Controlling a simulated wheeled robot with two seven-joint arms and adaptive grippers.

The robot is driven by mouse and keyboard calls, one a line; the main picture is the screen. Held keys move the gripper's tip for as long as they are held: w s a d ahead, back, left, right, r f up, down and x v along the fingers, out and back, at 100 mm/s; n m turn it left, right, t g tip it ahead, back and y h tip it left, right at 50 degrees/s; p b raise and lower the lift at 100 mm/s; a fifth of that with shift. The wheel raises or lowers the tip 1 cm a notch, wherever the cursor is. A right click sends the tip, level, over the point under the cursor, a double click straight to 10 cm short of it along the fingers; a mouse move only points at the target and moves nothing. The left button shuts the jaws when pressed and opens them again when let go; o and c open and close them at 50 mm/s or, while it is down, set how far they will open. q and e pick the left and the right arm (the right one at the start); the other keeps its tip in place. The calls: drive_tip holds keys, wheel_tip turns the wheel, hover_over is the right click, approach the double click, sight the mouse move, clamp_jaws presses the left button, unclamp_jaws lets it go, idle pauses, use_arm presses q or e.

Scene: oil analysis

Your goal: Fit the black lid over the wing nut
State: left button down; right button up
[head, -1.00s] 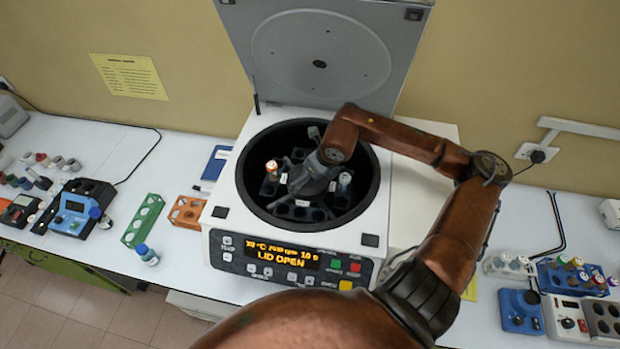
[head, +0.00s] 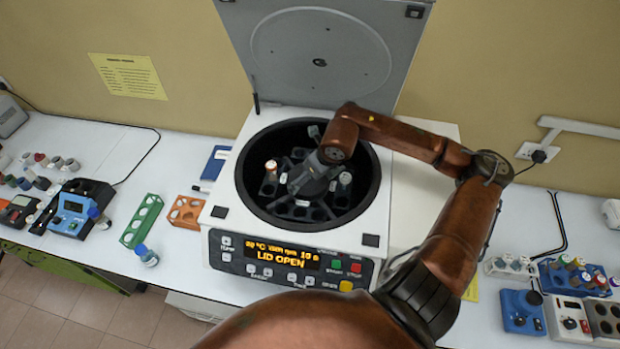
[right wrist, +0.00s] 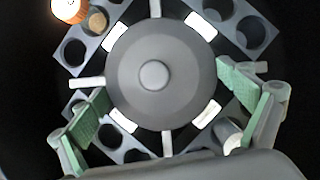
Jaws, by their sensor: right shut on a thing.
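The black lid (right wrist: 130,85), a dark grey disc with a round knob in its middle, fills the centre of the right wrist view. My right gripper (right wrist: 163,80) is shut on it, with a green-padded finger on either side. It sits over the centre of the rotor (right wrist: 72,52); whether it rests there or hovers just above, I cannot tell. The wing nut is not visible; the lid covers the rotor's middle. In the head view my right gripper (head: 312,176) reaches down into the open centrifuge bowl. My left gripper is not in view.
The centrifuge (head: 222,196) stands with its large cover (head: 290,75) raised. An orange-capped tube (head: 271,165) and a white-capped tube (head: 345,178) stand in the rotor. The bowl wall surrounds my gripper. Green (head: 142,220) and orange (head: 186,212) racks are on the left bench.

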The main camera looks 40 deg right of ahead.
drive_tip(key=o, duration=0.9)
drive_tip(key=shift+r, duration=0.1)
drive_tip(key=shift+r+p, duration=1.2)
drive_tip(key=shift+r, duration=2.25)
drive_tip(key=shift+c, duration=0.6)
clamp_jaws()
